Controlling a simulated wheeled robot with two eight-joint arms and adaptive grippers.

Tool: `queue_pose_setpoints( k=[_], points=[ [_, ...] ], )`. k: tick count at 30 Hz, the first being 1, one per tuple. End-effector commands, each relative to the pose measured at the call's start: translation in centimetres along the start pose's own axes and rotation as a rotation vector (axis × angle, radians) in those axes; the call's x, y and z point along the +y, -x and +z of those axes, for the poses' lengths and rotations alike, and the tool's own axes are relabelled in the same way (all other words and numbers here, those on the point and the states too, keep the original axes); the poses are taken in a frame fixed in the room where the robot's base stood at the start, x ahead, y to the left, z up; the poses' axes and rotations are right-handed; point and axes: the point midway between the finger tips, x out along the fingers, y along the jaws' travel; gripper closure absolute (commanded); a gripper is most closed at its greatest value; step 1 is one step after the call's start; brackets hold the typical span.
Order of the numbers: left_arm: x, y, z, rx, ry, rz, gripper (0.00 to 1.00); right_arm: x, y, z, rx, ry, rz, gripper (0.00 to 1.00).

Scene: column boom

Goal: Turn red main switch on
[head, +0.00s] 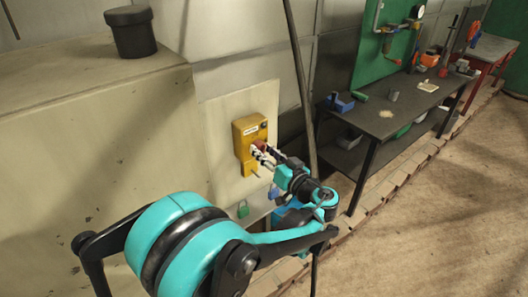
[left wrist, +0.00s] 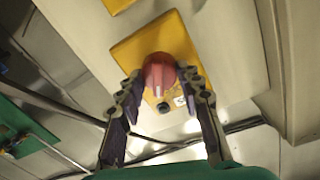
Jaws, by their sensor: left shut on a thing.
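The yellow switch box (head: 246,140) is fixed to a pale panel on the wall in the head view. Its red main switch (left wrist: 159,74) is a round knob on the yellow plate (left wrist: 185,45) in the left wrist view. My left gripper (left wrist: 160,80) is shut on the red knob, one finger on each side of it. In the head view the left gripper (head: 262,153) is at the box front and hides most of the knob. The knob's turn position cannot be read clearly. My right gripper is in neither view.
A pale panel (head: 215,130) surrounds the box. A leaning pole (head: 298,70) stands just right. A dark workbench (head: 385,120) is further right. Open floor (head: 440,220) lies front right.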

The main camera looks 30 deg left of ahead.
Motion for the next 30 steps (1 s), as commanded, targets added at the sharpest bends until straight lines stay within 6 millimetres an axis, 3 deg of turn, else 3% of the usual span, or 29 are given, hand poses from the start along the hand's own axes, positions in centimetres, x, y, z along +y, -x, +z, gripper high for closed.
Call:
queue_pose_setpoints(
  k=[30],
  points=[
    [0.33, -0.03, -0.06, -0.051, -0.910, -0.011, 0.93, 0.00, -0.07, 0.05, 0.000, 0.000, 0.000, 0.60]
  ],
)
